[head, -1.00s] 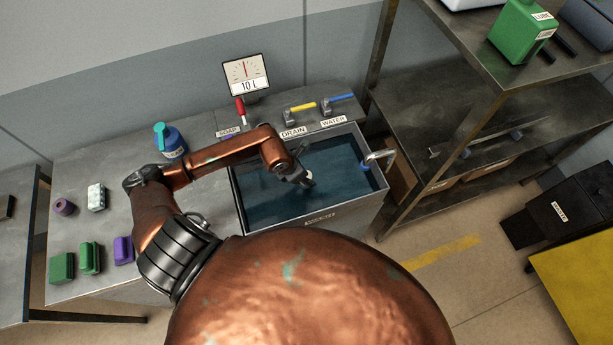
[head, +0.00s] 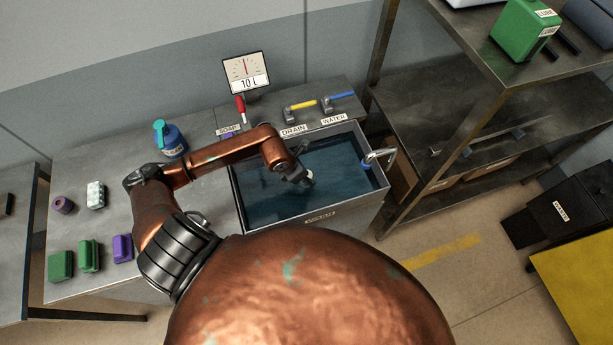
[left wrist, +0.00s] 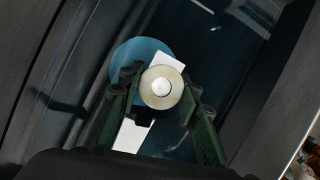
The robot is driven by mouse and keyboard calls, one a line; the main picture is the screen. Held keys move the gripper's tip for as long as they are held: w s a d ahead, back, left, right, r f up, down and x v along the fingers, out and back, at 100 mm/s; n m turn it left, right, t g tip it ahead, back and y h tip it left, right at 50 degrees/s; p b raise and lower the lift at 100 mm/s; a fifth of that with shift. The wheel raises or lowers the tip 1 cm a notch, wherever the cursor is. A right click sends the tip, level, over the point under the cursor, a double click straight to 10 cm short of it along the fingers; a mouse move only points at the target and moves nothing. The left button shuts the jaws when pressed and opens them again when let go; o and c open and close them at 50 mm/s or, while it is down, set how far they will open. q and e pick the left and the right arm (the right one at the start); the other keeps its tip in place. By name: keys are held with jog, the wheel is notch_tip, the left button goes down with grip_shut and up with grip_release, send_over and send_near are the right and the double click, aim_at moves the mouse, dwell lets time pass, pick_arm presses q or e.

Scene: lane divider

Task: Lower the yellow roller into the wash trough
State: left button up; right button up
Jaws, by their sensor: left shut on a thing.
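The wash trough (head: 379,195) is a grey metal basin filled with dark blue water. My left gripper (head: 303,179) is over the middle of the trough, low near the water. In the left wrist view my left gripper (left wrist: 160,90) is shut on a round pale cream-yellow piece with a white centre, which I take to be the yellow roller (left wrist: 172,101), seen end-on. A blue disc and white patches show behind and below it. I cannot tell whether the roller touches the water. My right gripper is not in view.
A curved tap (head: 383,155) stands at the trough's right rim. Yellow (head: 302,105) and blue (head: 342,97) levers and a gauge (head: 246,73) are behind it. A blue bottle (head: 170,139) and several small blocks stand on the left bench. A metal shelf is at right.

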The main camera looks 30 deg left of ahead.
pick_arm(q)
jog(key=shift+f, duration=0.4)
jog(key=shift+f+b, duration=0.95)
dwell(0.5)
jog(key=shift+f+b, duration=0.65)
jog(key=shift+f, duration=0.25)
dwell(0.4)
jog(key=o, duration=1.3)
jog(key=v, duration=1.2)
jog(key=shift+s, duration=0.1)
